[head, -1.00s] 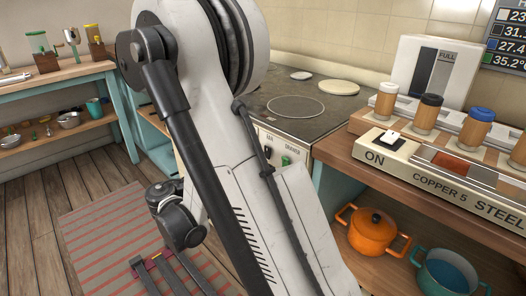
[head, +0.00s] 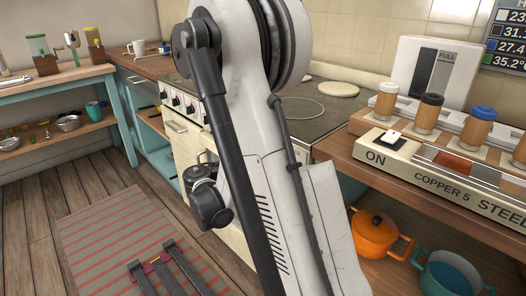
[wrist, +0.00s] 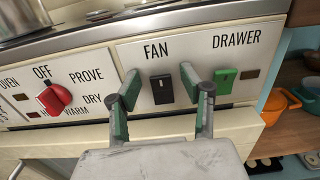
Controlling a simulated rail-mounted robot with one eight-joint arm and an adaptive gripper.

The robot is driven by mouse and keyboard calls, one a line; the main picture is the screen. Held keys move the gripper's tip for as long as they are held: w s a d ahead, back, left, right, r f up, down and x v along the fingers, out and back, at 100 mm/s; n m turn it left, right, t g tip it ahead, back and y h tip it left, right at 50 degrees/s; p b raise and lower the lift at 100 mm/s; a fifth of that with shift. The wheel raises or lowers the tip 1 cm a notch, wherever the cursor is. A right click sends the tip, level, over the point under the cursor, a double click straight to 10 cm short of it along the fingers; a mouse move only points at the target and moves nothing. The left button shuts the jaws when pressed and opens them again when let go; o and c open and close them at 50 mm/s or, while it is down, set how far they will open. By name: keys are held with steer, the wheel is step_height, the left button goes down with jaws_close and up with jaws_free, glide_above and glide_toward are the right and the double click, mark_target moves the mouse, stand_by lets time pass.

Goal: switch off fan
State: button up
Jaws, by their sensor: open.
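The fan switch (wrist: 162,89) is a black rocker on the cream control panel, under the label FAN. In the wrist view, my gripper (wrist: 159,77) is open and empty, its two green-padded fingers on either side of the switch. The right finger is close beside the green drawer switch (wrist: 224,82). I cannot tell whether either finger touches the panel. In the head view, my arm covers part of the stove, and the gripper and fan switch cannot be made out.
A red knob (wrist: 54,98) sits on the panel at left. The stove top (head: 330,118) lies behind my arm. To the right, a bench holds a copper and steel unit (head: 440,176); an orange pot (head: 375,236) and a teal pot (head: 447,274) stand below.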

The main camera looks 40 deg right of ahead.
jaws_close()
steer(key=f+h+b, duration=0.1)
steer(key=b, duration=0.2)
steer(key=shift+a, duration=0.1)
steer(key=h+b, duration=0.1)
steer(key=b, duration=0.1)
steer(key=shift+a+f+h+b, duration=0.1)
steer(key=shift+h+b, duration=0.7)
steer(key=shift+b, duration=0.2)
jaws_free()
steer(key=shift+a, duration=0.1)
